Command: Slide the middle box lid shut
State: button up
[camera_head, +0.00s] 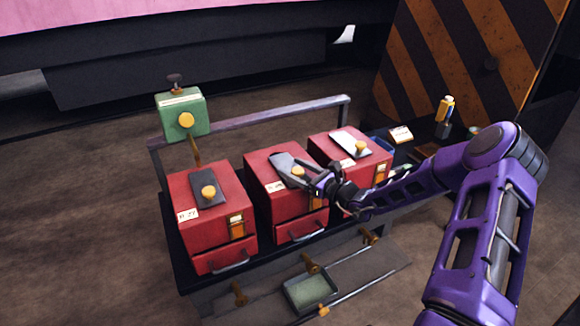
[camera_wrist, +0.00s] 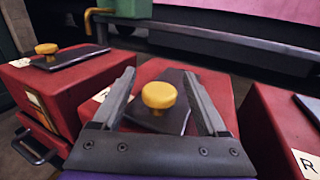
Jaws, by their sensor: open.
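The middle red box (camera_head: 270,210) stands on a dark bench between two similar red boxes. On its top lies a dark lid (camera_wrist: 172,118) with a round yellow knob (camera_wrist: 158,95). In the head view this lid (camera_head: 281,160) is partly hidden by my gripper (camera_head: 305,178). My gripper is open above the middle box. In the wrist view its two fingers (camera_wrist: 160,95) stand on either side of the yellow knob, with gaps on both sides. I cannot tell whether the fingertips are level with the knob.
The left red box (camera_head: 181,236) has a dark lid with a yellow knob. The right red box (camera_head: 322,143) has a pale lid and a yellow knob. A rail (camera_head: 260,116) runs behind the boxes, with a green box (camera_head: 170,112) at its left end.

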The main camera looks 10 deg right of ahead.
jog(key=v, duration=1.5)
jog(key=shift+d+p, duration=0.15)
jog(key=shift+p, duration=0.15)
jog(key=shift+s, duration=0.1)
